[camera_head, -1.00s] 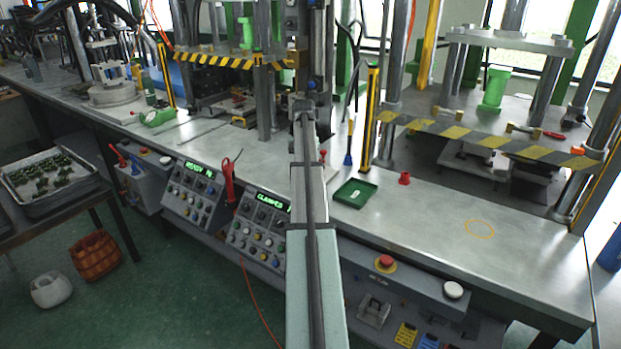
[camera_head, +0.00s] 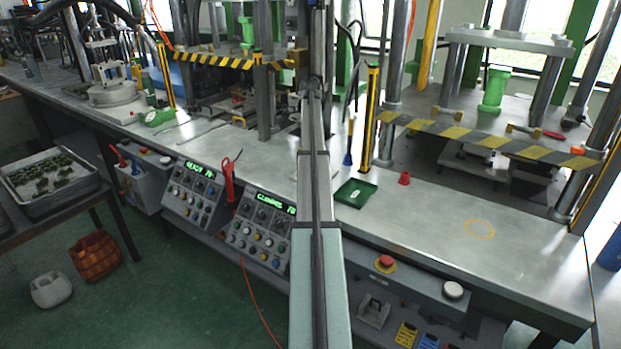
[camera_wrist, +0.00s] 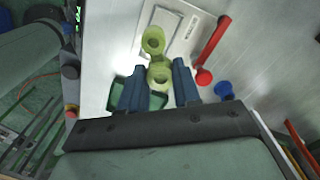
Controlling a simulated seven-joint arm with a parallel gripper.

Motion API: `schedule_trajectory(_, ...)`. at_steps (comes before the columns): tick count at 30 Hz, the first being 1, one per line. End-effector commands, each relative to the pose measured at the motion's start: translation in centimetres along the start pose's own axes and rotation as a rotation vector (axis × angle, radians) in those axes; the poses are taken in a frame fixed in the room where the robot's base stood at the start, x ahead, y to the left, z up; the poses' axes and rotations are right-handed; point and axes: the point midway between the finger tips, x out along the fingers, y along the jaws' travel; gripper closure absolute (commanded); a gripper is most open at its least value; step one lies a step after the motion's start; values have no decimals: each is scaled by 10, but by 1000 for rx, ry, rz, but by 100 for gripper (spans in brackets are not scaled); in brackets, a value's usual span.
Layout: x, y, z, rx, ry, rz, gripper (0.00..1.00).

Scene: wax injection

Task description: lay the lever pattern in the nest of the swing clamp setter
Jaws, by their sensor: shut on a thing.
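In the wrist view, my gripper (camera_wrist: 159,84) has dark blue fingers shut on the lever pattern (camera_wrist: 154,42), a yellow-green piece with a round eye at each end. The near eye is between the fingers, and the far eye points away from me over a pale grey plate (camera_wrist: 185,24). This plate, with a red handle (camera_wrist: 213,48) beside it, looks like the swing clamp setter. I cannot tell whether the pattern touches it. In the head view, my arm hides the gripper, the pattern and the setter.
A green tray (camera_head: 342,198) lies on the grey bench (camera_head: 430,215), with a red cup-like piece (camera_head: 404,178) to its right. A yellow-black post (camera_head: 370,115) and a striped press guard (camera_head: 490,138) stand behind. The bench's front right is clear, marked by a yellow ring (camera_head: 479,229).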

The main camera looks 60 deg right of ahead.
Motion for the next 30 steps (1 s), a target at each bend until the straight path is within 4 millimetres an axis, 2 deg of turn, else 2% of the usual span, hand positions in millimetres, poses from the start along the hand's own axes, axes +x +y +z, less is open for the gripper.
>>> schedule_trajectory(9, 0, 2, 0, 391, 0, 0, 97)
schedule_trajectory(19, 4, 3, 0, 552, 0, 0, 97)
schedule_trajectory(23, 18, 3, 0, 557, 0, 1, 97)
schedule_trajectory(30, 56, 3, 0, 555, 0, 1, 97)
